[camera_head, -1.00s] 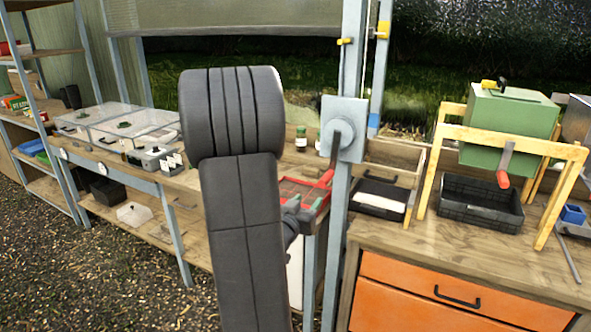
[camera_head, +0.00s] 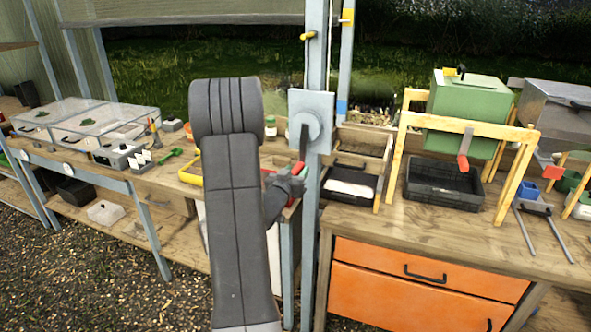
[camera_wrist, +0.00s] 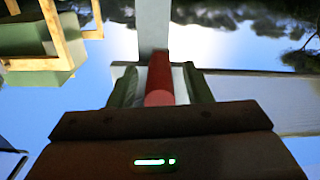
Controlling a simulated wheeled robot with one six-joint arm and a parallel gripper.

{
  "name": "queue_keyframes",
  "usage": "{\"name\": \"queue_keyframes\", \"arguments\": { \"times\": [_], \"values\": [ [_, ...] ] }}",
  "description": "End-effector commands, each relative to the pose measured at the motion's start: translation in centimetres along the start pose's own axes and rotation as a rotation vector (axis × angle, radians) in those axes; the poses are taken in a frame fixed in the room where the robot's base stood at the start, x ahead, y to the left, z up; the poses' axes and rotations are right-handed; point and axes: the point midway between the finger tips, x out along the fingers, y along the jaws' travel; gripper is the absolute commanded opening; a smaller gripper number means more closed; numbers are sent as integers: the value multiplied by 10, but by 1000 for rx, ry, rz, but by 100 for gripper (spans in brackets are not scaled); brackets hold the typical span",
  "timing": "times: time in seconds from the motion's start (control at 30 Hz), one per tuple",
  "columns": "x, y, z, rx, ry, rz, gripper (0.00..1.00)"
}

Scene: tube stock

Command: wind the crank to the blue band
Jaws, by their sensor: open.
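The crank's grey housing (camera_head: 297,101) is fixed to a grey upright post. Its dark crank arm (camera_head: 304,141) hangs down, slightly left, to a red handle (camera_head: 298,168). The blue band (camera_head: 342,107) is low on a second post just behind. A yellow band (camera_head: 346,17) is higher on that post, and a yellow marker (camera_head: 308,35) sits near its height. My gripper (camera_head: 291,183) is at the handle. In the wrist view, the red handle (camera_wrist: 160,78) lies between the open fingers (camera_wrist: 160,88), with narrow gaps at the sides.
A bench with clear-lidded boxes (camera_head: 95,118) is at left. Gravel floor (camera_head: 120,270) is free in front.

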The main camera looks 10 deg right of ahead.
Motion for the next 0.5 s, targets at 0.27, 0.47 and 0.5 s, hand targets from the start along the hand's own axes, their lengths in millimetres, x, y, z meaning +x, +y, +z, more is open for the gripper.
{"name": "queue_keyframes", "arguments": {
  "times": [0.27,0.47,0.5],
  "values": [
    [3,0,0,0,-1,0,45],
    [3,0,0,0,0,0,16],
    [3,0,0,0,0,0,8]
  ]
}}
